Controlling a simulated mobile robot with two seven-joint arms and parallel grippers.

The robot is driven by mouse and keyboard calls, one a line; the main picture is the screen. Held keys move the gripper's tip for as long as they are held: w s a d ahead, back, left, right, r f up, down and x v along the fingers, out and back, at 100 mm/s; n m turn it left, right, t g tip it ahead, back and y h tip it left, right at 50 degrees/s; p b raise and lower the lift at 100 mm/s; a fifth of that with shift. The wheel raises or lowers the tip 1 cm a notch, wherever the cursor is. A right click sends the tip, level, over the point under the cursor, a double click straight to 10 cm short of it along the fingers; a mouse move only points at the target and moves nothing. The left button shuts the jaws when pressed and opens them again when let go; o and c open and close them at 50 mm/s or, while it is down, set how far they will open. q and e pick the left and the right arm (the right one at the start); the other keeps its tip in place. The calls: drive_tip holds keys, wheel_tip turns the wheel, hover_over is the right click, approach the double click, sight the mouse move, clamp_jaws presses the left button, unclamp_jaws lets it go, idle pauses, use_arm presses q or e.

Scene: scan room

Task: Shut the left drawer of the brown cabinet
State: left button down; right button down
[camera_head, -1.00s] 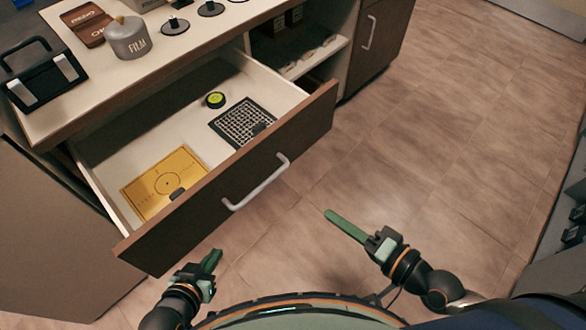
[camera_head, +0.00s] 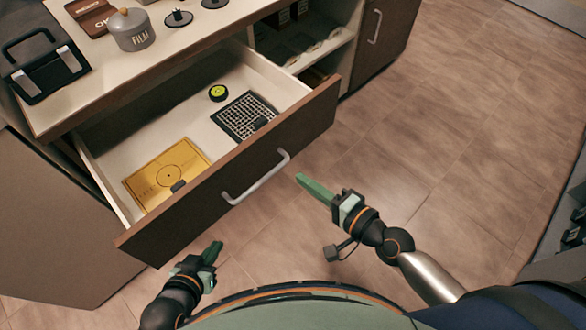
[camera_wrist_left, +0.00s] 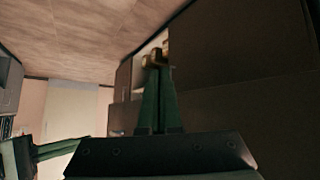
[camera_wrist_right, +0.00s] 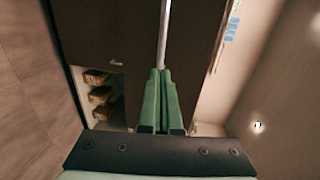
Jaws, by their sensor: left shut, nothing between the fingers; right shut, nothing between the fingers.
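The left drawer (camera_head: 230,185) of the brown cabinet (camera_head: 385,30) is pulled out, with its dark front panel and metal bar handle (camera_head: 257,178) facing my base. My right gripper (camera_head: 302,180) is shut and empty, right of the handle in the head view. In the right wrist view the handle (camera_wrist_right: 165,30) lines up beyond its fingertips (camera_wrist_right: 160,75); I cannot tell whether they touch. My left gripper (camera_head: 213,250) is shut and empty, below the drawer front in the head view. Its green fingers (camera_wrist_left: 158,72) also show in the left wrist view.
A film canister (camera_head: 131,30) and black carrier (camera_head: 45,68) stand on the countertop. An open shelf (camera_head: 305,45) lies right of the drawer. Floor (camera_head: 440,130) at right is clear.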

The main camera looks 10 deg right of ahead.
use_arm(q)
drive_tip(key=shift+w+r, duration=0.15)
drive_tip(key=shift+w, duration=0.05)
use_arm(e)
drive_tip(key=x, duration=0.4)
drive_tip(key=shift+w+a, duration=0.15)
